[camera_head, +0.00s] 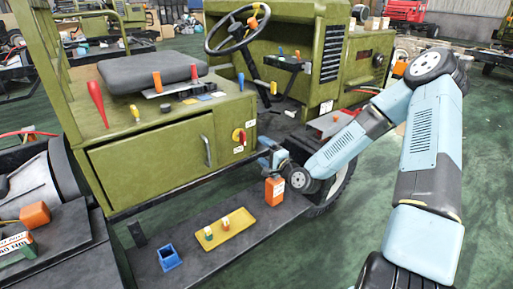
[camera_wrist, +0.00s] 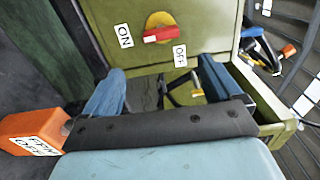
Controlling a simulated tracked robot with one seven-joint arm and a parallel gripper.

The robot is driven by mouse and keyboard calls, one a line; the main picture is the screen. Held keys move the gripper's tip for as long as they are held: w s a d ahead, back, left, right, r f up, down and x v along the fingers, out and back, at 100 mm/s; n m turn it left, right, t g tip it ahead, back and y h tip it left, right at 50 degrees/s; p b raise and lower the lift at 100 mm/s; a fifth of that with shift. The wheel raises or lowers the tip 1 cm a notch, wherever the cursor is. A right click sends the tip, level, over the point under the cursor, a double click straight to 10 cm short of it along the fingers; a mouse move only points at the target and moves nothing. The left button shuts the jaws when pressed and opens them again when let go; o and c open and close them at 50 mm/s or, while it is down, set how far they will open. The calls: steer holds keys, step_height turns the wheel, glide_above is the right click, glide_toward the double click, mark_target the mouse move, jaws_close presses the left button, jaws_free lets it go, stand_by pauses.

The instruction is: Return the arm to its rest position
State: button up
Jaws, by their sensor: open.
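My light blue arm (camera_head: 430,140) reaches out from the right side of the head view and bends down toward the green vehicle. My gripper (camera_head: 268,152) is beside the vehicle's cabinet, close to the red switch (camera_head: 239,136). In the wrist view my gripper (camera_wrist: 162,84) has its two blue fingers spread apart, with nothing held between them. The red switch handle on its yellow disc (camera_wrist: 160,34) lies beyond the fingers, apart from them, with ON and OFF labels beside it.
An orange labelled box (camera_head: 274,191) stands below my gripper on the dark step (camera_head: 200,262). A yellow tray (camera_head: 225,233) with small items and a blue container (camera_head: 169,258) are on the step. The steering wheel (camera_head: 237,28) rises behind. Green floor at right is clear.

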steer(key=shift+v, duration=0.85)
steer(key=s+d+r+n+g+h, duration=0.7)
steer(key=s+d+r+n+h, duration=0.4)
steer(key=r, duration=0.5)
steer(key=s+d+r, duration=0.1)
steer(key=s+r, duration=0.3)
steer(key=s, duration=0.4)
steer(key=s+d+r+g, duration=0.1)
steer(key=s+r, duration=0.3)
steer(key=s, duration=0.3)
steer(key=s+d+r+g+y, duration=0.1)
steer(key=s+r, duration=0.3)
steer(key=s, duration=0.4)
steer(key=shift+s+d, duration=0.3)
steer(key=shift+s, duration=0.05)
